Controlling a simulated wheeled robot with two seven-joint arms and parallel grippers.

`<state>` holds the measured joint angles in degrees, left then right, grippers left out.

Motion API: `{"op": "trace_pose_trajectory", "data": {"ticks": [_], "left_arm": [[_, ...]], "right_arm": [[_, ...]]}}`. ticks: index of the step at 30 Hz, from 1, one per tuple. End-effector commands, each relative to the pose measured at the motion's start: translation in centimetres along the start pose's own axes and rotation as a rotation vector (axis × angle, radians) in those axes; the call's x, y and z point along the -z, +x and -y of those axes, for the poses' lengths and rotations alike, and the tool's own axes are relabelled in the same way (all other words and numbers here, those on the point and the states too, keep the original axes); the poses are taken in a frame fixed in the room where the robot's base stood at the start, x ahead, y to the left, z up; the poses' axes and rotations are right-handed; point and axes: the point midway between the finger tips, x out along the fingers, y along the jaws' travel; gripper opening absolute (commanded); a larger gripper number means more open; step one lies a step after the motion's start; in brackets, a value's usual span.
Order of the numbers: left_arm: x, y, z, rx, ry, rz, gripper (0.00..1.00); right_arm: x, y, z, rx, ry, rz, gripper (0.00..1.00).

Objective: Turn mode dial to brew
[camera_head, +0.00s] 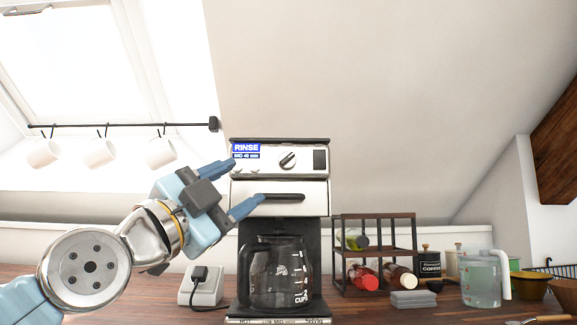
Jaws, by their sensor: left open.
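The coffee machine (322,190) stands upright on the wooden counter. Its mode dial (288,160) is a small round black-and-white knob on the upper front panel, tilted in its setting. The blue display (246,148) left of the dial reads RINSE, with a smaller line of text under it. My left gripper (247,183) is open and empty, with blue fingers pointing right at the machine's left front. Its upper fingertip is just below the display, and its lower one is near the black handle (284,197). The dial is apart from both fingers. My right gripper is not in view.
A glass carafe (276,270) sits in the machine's lower bay. A socket block (202,286) with a black plug stands left of it. A brown rack (375,250) with bottles and a clear pitcher (484,278) stand to the right. Mugs (100,153) hang from a rail.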

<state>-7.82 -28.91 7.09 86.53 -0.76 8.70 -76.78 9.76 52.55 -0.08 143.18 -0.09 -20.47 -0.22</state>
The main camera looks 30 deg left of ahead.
Motion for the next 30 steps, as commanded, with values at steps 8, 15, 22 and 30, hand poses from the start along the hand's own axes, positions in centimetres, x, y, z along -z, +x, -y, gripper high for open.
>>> {"op": "trace_pose_trajectory", "data": {"ticks": [8, 15, 22, 30], "left_arm": [[0.0, 6.8, 0.1, -0.004, 0.000, 0.003, 0.58], [0.0, 10.8, 0.0, -0.003, -0.001, 0.003, 0.58], [-0.1, 11.9, -0.1, -0.002, -0.001, 0.002, 0.58], [-0.1, 11.9, -0.2, -0.002, -0.001, 0.002, 0.49]], "right_arm": [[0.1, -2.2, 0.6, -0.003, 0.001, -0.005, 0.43], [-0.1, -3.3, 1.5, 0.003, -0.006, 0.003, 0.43], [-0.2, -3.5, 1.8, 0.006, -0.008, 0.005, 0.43], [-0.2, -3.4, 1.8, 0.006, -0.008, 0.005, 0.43]]}}
